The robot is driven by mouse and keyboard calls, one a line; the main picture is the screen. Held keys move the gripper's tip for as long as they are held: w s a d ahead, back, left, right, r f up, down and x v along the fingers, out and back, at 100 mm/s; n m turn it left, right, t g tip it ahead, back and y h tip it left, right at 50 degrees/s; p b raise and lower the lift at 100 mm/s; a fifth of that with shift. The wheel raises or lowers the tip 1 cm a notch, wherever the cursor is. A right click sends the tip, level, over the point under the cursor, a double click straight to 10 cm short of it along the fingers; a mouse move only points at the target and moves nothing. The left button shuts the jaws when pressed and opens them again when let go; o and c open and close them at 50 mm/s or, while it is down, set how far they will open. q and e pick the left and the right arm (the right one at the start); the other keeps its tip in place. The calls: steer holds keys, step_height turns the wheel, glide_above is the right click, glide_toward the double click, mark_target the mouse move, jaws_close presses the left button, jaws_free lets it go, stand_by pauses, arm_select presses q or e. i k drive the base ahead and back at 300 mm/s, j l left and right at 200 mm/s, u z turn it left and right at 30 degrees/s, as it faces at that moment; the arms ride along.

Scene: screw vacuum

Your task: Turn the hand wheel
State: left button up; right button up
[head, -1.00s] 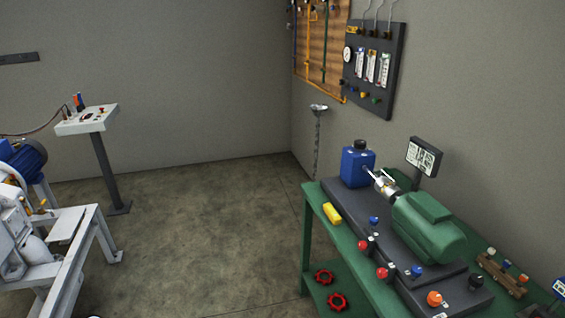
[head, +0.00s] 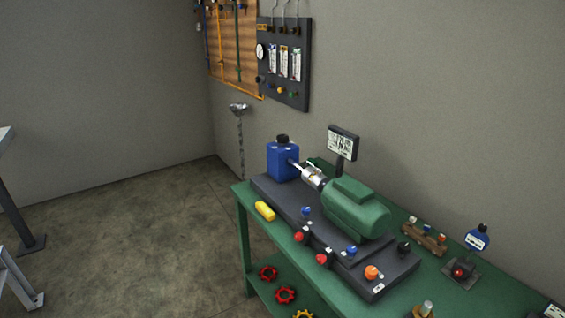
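Two red wheel-shaped parts, one red wheel (head: 268,272) and a second red wheel (head: 285,295), lie on the lower shelf of the green workbench. A yellow-orange wheel (head: 303,314) beside them is cut by the bottom edge. I cannot tell which, if any, is the task's hand wheel. Red knobs (head: 301,237) and an orange knob (head: 371,272) sit along the front of the dark base plate under the green motor (head: 355,207). Neither of my grippers is in view.
The green workbench (head: 241,193) runs along the right wall. A blue container (head: 283,160) and a small sign (head: 343,142) stand on it. A gauge panel (head: 284,64) hangs above. Open floor (head: 150,235) lies left of the bench.

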mark_target(281, 139)
steer(key=i+j+z, duration=0.45)
steer(key=i+j, duration=0.4)
steer(key=i, duration=0.15)
